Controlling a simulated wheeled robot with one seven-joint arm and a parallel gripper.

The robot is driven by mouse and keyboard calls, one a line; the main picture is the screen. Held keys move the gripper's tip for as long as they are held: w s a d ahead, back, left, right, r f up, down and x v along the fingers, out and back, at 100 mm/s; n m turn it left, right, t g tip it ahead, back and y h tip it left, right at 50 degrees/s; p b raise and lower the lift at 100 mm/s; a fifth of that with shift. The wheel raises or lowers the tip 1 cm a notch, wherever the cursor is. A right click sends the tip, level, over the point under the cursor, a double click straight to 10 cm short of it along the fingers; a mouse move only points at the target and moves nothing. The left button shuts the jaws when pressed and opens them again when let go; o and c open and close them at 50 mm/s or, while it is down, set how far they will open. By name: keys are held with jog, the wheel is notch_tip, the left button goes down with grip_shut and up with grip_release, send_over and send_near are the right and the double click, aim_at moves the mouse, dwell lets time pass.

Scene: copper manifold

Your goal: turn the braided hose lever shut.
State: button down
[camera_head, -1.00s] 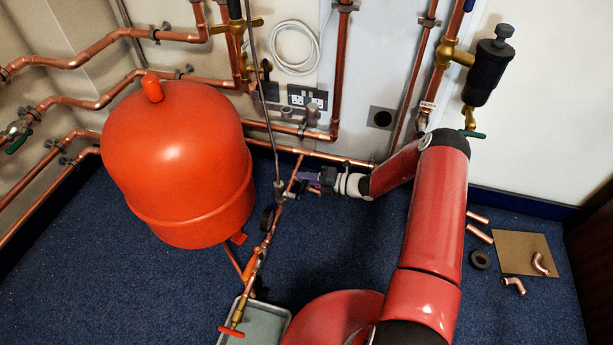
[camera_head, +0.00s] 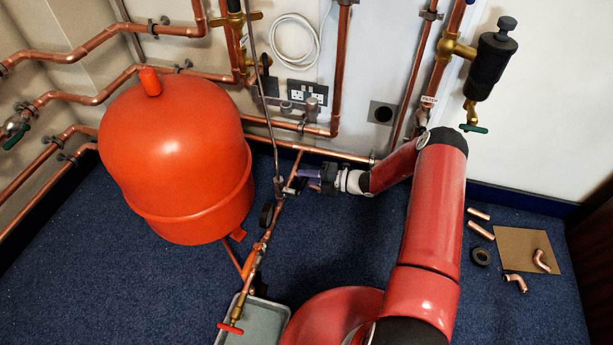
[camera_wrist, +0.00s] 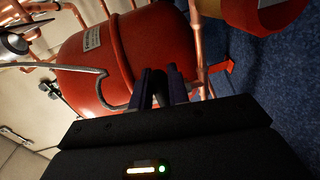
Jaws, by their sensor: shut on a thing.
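The braided hose (camera_head: 262,95) runs down as a thin grey line in front of the wall to a small fitting (camera_head: 279,187) on a copper pipe. My gripper (camera_head: 297,187) reaches in from the right beside this fitting. In the wrist view, my gripper (camera_wrist: 161,88) has its dark fingers close together on a small dark part, which I take to be the hose lever. The fingers hide most of it, so its angle cannot be told. A grey curved line (camera_wrist: 80,69), likely the hose, passes left of the fingers.
A large red tank (camera_head: 175,165) stands close left of the fitting. A red-handled valve (camera_head: 231,328) is over a grey tray (camera_head: 268,318) below. Copper pipes line the wall behind.

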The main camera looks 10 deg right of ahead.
jog(key=c, duration=1.4)
grip_release()
jog(key=shift+f, duration=0.25)
jog(key=v, duration=0.7)
jog(key=shift+d, duration=0.4)
jog(key=shift+s+r, duration=0.1)
jog(key=s+a+r+n+g+h+p, duration=0.25)
jog(key=s+r+n+h, duration=0.2)
jog(key=r+n, duration=0.75)
jog(key=s+a+r+n+g+h+p, duration=0.1)
jog(key=s+a+r+n+g+h, duration=0.2)
jog(key=s+r+n, duration=0.8)
jog(key=s+d+r+n+t+h+p, duration=0.1)
jog(key=s+d+r+n+t+h, duration=0.1)
jog(key=s+r+n, duration=0.6)
jog(key=s+d+r+n+t+h+p, duration=0.2)
jog(key=s+r+n, duration=0.6)
jog(key=r, duration=0.5)
jog(key=d+n+t+h, duration=0.1)
jog(key=d+n+h, duration=0.1)
jog(key=h, duration=0.1)
jog(key=shift+s, duration=0.4)
